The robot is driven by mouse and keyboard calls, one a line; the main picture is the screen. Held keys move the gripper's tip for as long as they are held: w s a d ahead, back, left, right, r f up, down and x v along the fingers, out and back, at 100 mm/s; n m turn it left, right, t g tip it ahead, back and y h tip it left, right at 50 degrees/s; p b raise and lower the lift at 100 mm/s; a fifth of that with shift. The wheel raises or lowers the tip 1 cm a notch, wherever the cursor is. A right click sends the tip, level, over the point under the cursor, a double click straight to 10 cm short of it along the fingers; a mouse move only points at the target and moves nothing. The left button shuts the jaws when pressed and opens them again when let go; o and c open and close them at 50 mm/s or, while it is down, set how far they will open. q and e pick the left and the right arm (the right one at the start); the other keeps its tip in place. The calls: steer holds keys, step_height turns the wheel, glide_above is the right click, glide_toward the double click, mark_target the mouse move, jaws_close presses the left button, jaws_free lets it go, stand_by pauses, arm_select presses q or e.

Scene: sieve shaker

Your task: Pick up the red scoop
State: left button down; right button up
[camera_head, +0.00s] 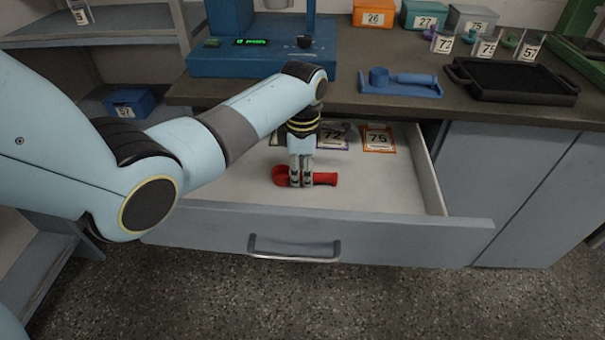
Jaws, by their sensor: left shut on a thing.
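The red scoop (325,179) lies in the open drawer (382,190), its round bowl to the left and its handle to the right. My left gripper (301,183) points straight down into the drawer and is shut on the scoop near the middle. The fingers hide the part of the scoop between bowl and handle. I cannot tell whether the scoop touches the drawer floor. My right gripper is not in view.
Numbered cards (379,139) lie at the drawer's back. On the counter above stand a blue machine (262,62), a blue scoop on a blue holder (400,82) and a black tray (512,80). The drawer's right side is clear.

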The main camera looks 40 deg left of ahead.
arm_select(q)
step_height(320, 180, up, 4)
steer(key=shift+f+p, duration=0.1)
steer(key=shift+p, duration=0.65)
steer(key=d+r+p, duration=0.2)
steer(key=d+r, duration=0.5)
steer(key=d, duration=0.4)
steer(key=shift+d, duration=0.35)
steer(key=c, duration=1.7)
jaws_free()
steer(key=shift+w, duration=0.1)
jaws_close()
steer(key=shift+w, duration=0.1)
